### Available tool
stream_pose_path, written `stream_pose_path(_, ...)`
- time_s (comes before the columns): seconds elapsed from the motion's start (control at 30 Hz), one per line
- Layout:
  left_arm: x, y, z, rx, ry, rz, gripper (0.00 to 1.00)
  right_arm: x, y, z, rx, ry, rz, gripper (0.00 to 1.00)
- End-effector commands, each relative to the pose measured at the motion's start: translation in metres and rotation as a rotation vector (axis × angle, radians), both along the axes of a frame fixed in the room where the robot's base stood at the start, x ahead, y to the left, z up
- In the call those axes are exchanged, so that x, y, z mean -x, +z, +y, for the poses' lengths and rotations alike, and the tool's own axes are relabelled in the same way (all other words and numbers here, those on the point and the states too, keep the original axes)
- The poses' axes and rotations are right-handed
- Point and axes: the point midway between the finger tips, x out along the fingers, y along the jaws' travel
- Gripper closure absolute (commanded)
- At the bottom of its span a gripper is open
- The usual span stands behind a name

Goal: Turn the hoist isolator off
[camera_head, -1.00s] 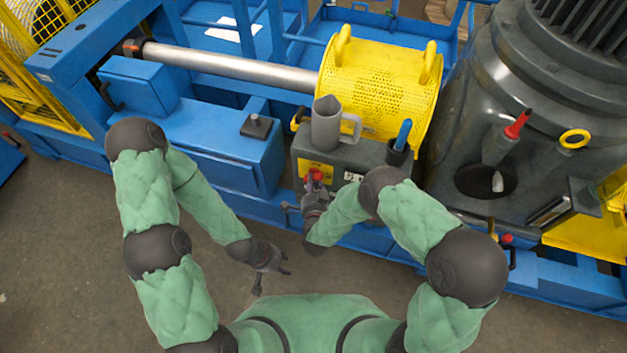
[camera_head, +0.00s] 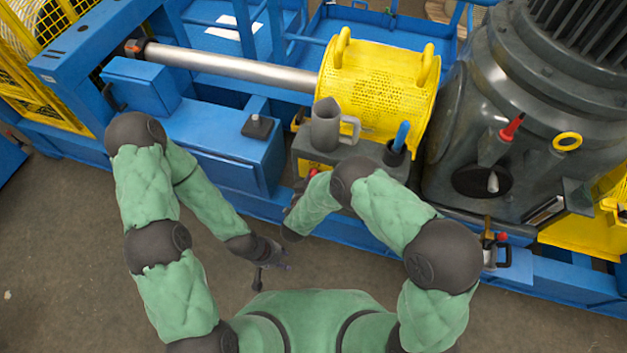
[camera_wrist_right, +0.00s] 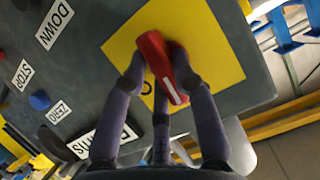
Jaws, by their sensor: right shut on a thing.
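The hoist isolator's red handle (camera_wrist_right: 158,62) sits on a yellow plate (camera_wrist_right: 213,50) on the front of a grey control box. In the right wrist view the handle lies slanted across the plate. My right gripper (camera_wrist_right: 163,78) has its fingers on both sides of the handle and is shut on it. In the head view a bit of red handle (camera_head: 313,172) shows, while my right forearm hides most of the plate and gripper. My left gripper (camera_head: 273,275) hangs open and empty over the floor, in front of the blue frame.
The control box (camera_head: 345,155) carries a grey jug (camera_head: 325,125) and a dark cup with a blue-handled tool (camera_head: 401,136). Labelled buttons, including a blue one (camera_wrist_right: 40,101), are beside the plate. A yellow perforated guard (camera_head: 375,85) and a large grey motor (camera_head: 480,110) stand behind.

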Motion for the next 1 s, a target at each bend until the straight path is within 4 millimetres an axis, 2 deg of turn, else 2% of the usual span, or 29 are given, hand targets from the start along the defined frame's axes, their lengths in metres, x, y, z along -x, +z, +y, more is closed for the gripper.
stream_pose_path(0.3,0.0,0.0022,-0.0001,0.0,0.0,0.0,0.6,-0.0009,0.001,0.0004,0.102,-0.001,0.032,1.0)
stream_pose_path(0.8,-0.0001,0.0024,0.0,0.0,0.0,0.0,0.6,-0.0007,0.0008,0.0005,0.119,0.001,0.038,1.0)
stream_pose_path(0.83,-0.0001,0.0024,0.0,0.0,0.0,0.0,0.6,-0.0007,0.0008,0.0005,0.119,0.001,0.038,0.7)
stream_pose_path(0.9,0.0,0.0024,0.0,0.0,0.0,0.0,0.6,-0.0008,0.0009,0.0005,0.119,0.001,0.038,0.5)
stream_pose_path(1.0,0.0,0.0024,0.0,0.0,0.0,0.0,0.6,-0.0007,0.0008,0.0005,0.118,0.001,0.037,0.48)
